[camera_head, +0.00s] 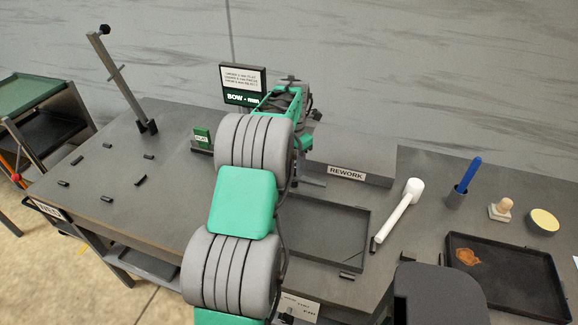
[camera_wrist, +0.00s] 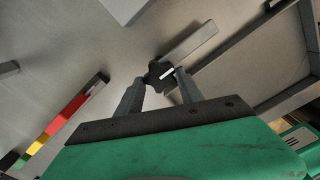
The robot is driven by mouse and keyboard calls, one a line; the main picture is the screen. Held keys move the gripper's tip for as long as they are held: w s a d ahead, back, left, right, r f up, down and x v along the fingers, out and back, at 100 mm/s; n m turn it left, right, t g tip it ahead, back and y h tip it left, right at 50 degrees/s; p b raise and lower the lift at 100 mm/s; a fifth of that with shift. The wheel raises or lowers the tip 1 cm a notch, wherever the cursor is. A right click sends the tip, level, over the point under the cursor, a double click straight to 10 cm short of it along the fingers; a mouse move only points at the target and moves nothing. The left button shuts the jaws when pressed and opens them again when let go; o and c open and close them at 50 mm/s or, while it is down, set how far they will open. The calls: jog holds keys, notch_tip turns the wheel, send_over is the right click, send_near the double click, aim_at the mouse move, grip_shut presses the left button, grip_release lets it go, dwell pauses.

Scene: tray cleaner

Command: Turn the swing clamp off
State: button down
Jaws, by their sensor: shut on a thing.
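In the wrist view, a dark lobed knob (camera_wrist: 158,74) with a white mark sits between the fingertips of my gripper (camera_wrist: 162,80). A grey bar (camera_wrist: 192,42) runs from the knob up to the right; it looks like the swing clamp's arm. My gripper is shut on the knob. In the head view, my gripper's green body (camera_head: 277,100) is at the back of the bench, beside the "BOW - mm" display (camera_head: 243,84). My arm hides most of the clamp and the fingertips there.
A tall post (camera_head: 123,82) stands at the bench's left, with several small dark pieces near it. An empty dark tray (camera_head: 325,267) lies right of my arm. A white mallet (camera_head: 398,215), a blue-handled tool (camera_head: 467,174) and another tray (camera_head: 510,262) are farther right. A red-yellow-green scale (camera_wrist: 65,122) shows in the wrist view.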

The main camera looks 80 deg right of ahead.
jog(key=shift+s+d+r, duration=0.1)
jog(key=shift+s+d, duration=0.05)
jog(key=shift+s, duration=0.05)
jog(key=c, duration=1.2)
grip_release()
jog(key=o, duration=0.3)
jog(key=shift+s, duration=0.15)
jog(key=shift+o, duration=0.8)
jog(key=shift+w, duration=0.3)
notch_tip(320, 180, up, 8)
jog(key=shift+f+b, duration=0.15)
jog(key=shift+b, duration=0.45)
